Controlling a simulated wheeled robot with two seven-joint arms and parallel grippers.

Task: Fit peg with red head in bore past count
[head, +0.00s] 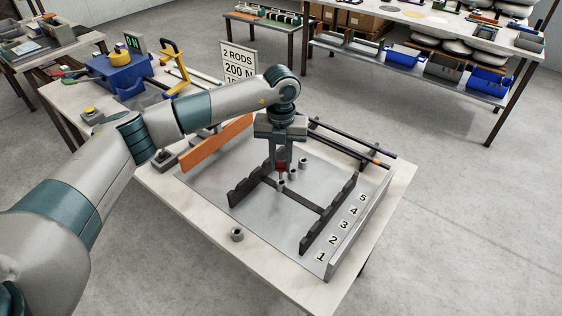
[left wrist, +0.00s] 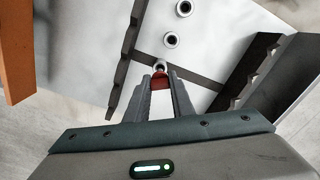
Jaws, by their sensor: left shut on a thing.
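My left gripper (head: 281,166) points down over the middle of the grey plate (head: 275,225), shut on the peg with the red head (head: 282,168). In the left wrist view the red head (left wrist: 160,82) sits between the fingertips (left wrist: 161,85). The peg's lower part is hidden, so I cannot tell whether it is in a bore. Small grey metal rings stand in a row there: one right by the fingertips (left wrist: 160,67), one beyond it (left wrist: 170,40), and one farther off (left wrist: 184,9). My right gripper is not in view.
Two dark notched racks (head: 321,228) flank the rings, joined by a dark crossbar. Number labels 1 to 5 (head: 333,240) run along the right. Dark rods (head: 345,147) lie behind. A sign reading "2 RODS 200 N" (head: 238,68) stands behind; a loose grey ring (head: 237,234) lies at the front.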

